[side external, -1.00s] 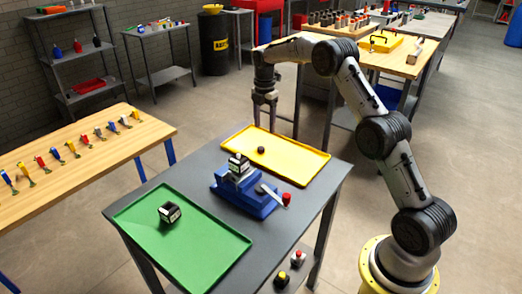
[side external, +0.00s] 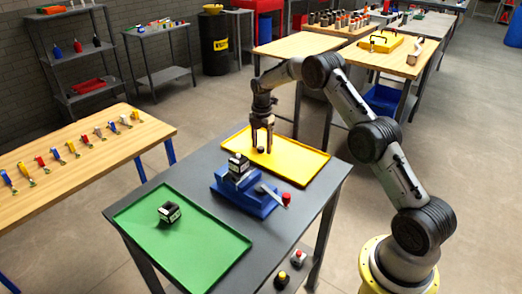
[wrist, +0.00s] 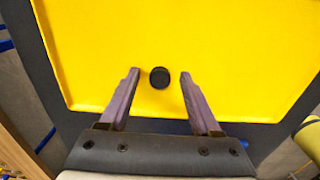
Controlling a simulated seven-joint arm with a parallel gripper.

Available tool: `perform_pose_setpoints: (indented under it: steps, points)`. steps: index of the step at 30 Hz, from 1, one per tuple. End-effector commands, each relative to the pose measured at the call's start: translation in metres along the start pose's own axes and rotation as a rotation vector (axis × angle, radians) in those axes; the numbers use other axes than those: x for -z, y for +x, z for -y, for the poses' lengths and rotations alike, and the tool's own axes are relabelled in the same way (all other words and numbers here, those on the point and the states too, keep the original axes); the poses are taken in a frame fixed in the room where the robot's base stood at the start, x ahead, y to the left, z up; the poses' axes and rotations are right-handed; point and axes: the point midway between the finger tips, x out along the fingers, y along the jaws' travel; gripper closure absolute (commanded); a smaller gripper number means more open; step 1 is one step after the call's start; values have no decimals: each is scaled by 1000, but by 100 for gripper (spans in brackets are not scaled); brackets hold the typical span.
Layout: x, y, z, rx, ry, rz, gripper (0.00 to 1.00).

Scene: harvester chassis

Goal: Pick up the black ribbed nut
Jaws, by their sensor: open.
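The black ribbed nut (wrist: 159,77) lies on the yellow tray (wrist: 230,50). It is small, round and dark. In the side external view the nut (side external: 260,150) shows near the fingers, on the back part of the yellow tray (side external: 300,165). My gripper (wrist: 158,75) is open, with one finger on each side of the nut and a gap on both sides. In the side external view my gripper (side external: 261,150) points down at the tray. I cannot tell the exact height of the fingertips above the tray.
A blue vise-like fixture (side external: 240,198) holding a black-and-white block (side external: 238,165) stands just in front of the yellow tray. A red-tipped lever (side external: 286,198) sticks out from it. A green tray (side external: 205,250) with another dark block (side external: 169,212) lies at the front left.

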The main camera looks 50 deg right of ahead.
Motion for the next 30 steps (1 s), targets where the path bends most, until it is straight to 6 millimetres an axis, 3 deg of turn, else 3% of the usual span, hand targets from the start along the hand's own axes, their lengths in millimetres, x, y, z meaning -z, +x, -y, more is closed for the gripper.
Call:
perform_pose_setpoints:
  steps: [1,12,24,30]
  points:
    - [0,0,0,0,0,0,36]
    - [0,0,0,1,0,0,100]
    - [0,-2,0,0,0,0,100]
    - [0,-16,0,-2,0,1,100]
